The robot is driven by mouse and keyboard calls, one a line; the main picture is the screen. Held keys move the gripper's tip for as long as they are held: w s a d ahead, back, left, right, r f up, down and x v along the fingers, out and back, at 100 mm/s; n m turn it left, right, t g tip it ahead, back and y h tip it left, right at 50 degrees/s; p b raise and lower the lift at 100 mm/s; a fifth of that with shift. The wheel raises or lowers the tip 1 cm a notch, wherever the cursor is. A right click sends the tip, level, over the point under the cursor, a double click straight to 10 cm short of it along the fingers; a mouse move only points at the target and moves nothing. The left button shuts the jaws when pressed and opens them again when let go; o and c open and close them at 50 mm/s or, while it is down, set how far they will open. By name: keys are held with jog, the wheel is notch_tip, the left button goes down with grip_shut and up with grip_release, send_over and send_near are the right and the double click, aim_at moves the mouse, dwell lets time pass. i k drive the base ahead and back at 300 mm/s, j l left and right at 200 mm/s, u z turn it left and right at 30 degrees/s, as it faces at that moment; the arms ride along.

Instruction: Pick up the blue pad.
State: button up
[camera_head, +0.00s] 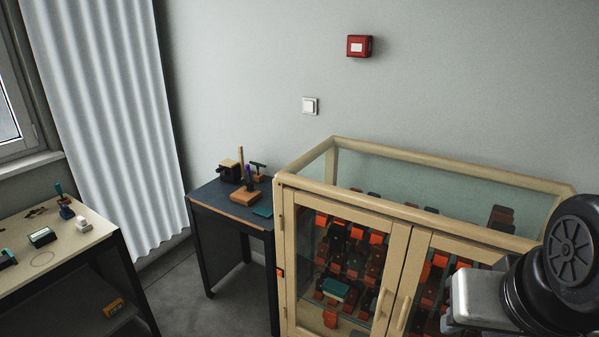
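A small flat teal-blue pad (262,212) lies near the front right corner of the dark side table (222,208). A small dark case with a teal-grey top (42,237) sits on the pale table at the left. A teal block-like item (335,288) shows through the cabinet's left glass door. I cannot tell which of these is the blue pad. Part of my arm shows at the lower right, in front of the cabinet. My gripper's fingers are not in view.
The wooden glass cabinet (393,231) holds several red and dark items; its doors look shut. The side table bears a wooden block with upright tools (245,196). The pale table (85,246) holds small stamps. Grey floor (235,290) shows between the tables.

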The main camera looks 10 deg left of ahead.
aim_at(66, 213)
jog(key=u, duration=2.1)
jog(key=i, duration=1.65)
jog(key=i+j, duration=0.1)
jog(key=i, duration=1.55)
